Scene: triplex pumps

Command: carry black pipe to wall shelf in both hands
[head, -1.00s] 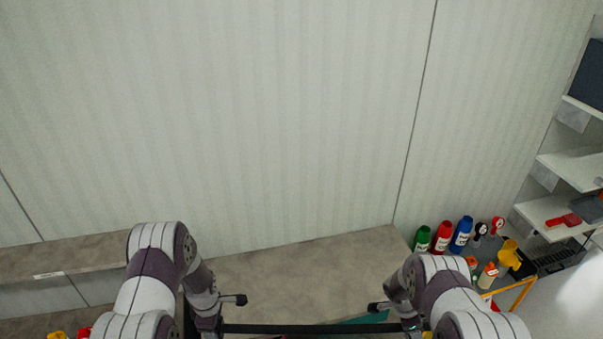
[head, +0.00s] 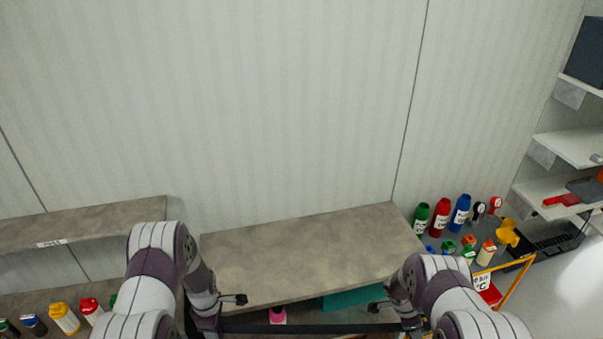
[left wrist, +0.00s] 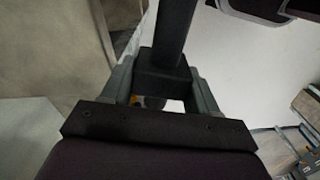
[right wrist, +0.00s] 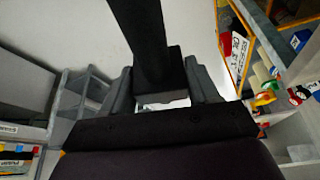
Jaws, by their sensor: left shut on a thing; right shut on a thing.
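The black pipe (head: 310,328) lies level across the bottom of the head view, between my two hands. My left gripper (left wrist: 163,85) is shut on its left part; the pipe (left wrist: 176,30) runs up out of the jaws in the left wrist view. My right gripper (right wrist: 163,85) is shut on its right part, and the pipe (right wrist: 140,35) shows there too. A grey-brown shelf (head: 100,222) with a small white label runs along the wall at the left. A wider grey-brown surface (head: 310,255) stands against the wall in the middle, beyond the pipe, and its top is bare.
Several bottles (head: 65,318) stand below the left shelf. Coloured bottles (head: 440,217) and small containers crowd a dark surface at the right, beside an orange frame (head: 517,283). White shelves (head: 570,150) stand at the far right. A teal thing (head: 352,298) sits under the middle surface.

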